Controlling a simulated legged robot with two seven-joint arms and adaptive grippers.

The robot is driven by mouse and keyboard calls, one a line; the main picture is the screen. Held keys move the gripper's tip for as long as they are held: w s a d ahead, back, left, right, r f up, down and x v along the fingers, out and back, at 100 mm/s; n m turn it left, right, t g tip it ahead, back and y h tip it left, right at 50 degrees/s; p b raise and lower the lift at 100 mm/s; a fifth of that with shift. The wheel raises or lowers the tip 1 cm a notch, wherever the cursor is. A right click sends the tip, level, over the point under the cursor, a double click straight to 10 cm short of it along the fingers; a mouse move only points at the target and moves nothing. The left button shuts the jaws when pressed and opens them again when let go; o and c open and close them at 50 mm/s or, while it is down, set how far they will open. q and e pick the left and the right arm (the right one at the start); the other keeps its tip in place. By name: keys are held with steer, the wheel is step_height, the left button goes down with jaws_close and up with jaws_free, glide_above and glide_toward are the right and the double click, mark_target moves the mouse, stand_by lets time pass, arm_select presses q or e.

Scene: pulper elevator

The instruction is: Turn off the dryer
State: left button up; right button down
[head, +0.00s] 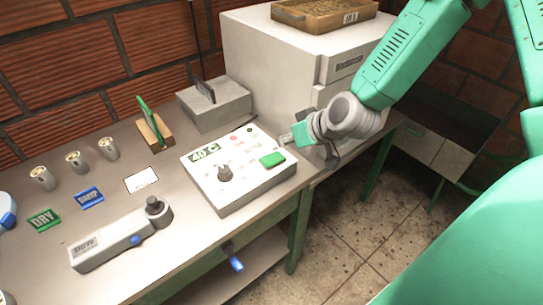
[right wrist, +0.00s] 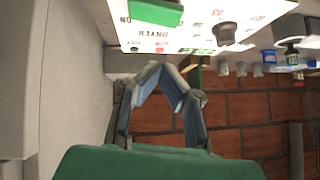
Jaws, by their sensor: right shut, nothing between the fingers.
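The dryer control panel (head: 238,169) is a white box on the table, with a green "40 C" display (head: 204,152), a dark knob (head: 224,173) and a green switch (head: 272,159). In the right wrist view the panel is upside down at the top, showing the green switch (right wrist: 155,12), the lettering "DRYER" and "ON", and the knob (right wrist: 225,33). My right gripper (head: 287,139) is just beyond the panel's right end, near the green switch, apart from it. Its fingers (right wrist: 155,68) meet at the tips with nothing between them. My left gripper is out of view.
A white cabinet (head: 270,70) with a wooden tray (head: 325,14) on top stands behind the panel. Tiled floor lies right.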

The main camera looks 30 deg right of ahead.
mark_target(267, 159)
steer(key=x, duration=0.4)
steer(key=shift+s+d, duration=0.1)
steer(key=shift+d, duration=0.05)
steer(key=f, duration=0.1)
steer(key=a+f, duration=0.1)
steer(key=f, duration=0.1)
steer(key=shift+w+a, duration=0.15)
steer(key=shift+w, duration=0.1)
steer(key=shift+a+f, duration=0.1)
steer(key=shift+f, duration=0.55)
steer(key=shift+f+h, duration=0.2)
steer(key=shift+h, duration=0.1)
steer(key=shift+r, duration=0.1)
